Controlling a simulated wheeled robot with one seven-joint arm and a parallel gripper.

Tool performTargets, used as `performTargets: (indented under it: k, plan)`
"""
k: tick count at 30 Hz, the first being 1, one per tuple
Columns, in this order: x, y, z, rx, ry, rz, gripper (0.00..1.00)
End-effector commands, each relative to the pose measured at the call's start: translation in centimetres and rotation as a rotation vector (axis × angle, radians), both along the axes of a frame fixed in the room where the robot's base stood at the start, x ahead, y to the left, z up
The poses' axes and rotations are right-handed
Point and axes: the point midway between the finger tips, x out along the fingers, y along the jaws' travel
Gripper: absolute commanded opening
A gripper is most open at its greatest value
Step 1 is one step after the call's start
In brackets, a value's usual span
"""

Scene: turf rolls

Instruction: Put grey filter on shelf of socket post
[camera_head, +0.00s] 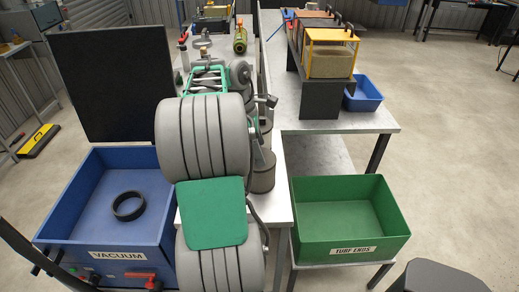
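I cannot pick out a grey filter for sure. A dark grey cylinder (263,172) stands at the right edge of the left bench, partly hidden by large grey ribbed parts with a green plate, which look like my own arm close to the camera. I cannot tell whether this cylinder is the filter. I cannot identify the socket post or its shelf; the grey ribbed parts hide much of the bench. No fingertips of my gripper can be made out, so I cannot tell whether it holds anything.
A blue box marked VACUUM (80,200) at left holds a black ring (128,205). A green TURF ENDS bin (340,245) stands at right. Behind it, a table (375,122) bears a yellow-framed box (331,58) and a small blue bin (364,98). Floor at right is mostly clear.

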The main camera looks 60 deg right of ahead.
Motion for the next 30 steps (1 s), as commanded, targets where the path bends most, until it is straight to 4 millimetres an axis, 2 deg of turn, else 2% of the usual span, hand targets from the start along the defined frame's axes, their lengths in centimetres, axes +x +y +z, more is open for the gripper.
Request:
performTargets:
  k: [6,12,15,19,22,23,26,29,30]
  plan:
    - [1.4,0.6,6.0,-0.002,-0.002,0.002,0.76]
    - [2.4,1.2,10.3,0.000,-0.001,0.002,0.76]
    - [2.7,1.4,11.1,0.001,-0.001,0.001,0.76]
    - [2.8,1.5,11.2,0.000,-0.001,0.000,0.76]
    - [4.2,2.7,11.6,-0.028,-0.017,-0.005,0.76]
    - [5.0,3.6,11.8,-0.044,-0.028,-0.009,0.76]
    - [8.9,8.4,12.6,-0.120,-0.105,-0.042,0.76]
    - [12.8,15.6,12.7,-0.173,-0.244,-0.097,0.76]
    - [14.0,18.8,12.5,-0.176,-0.307,-0.125,0.76]
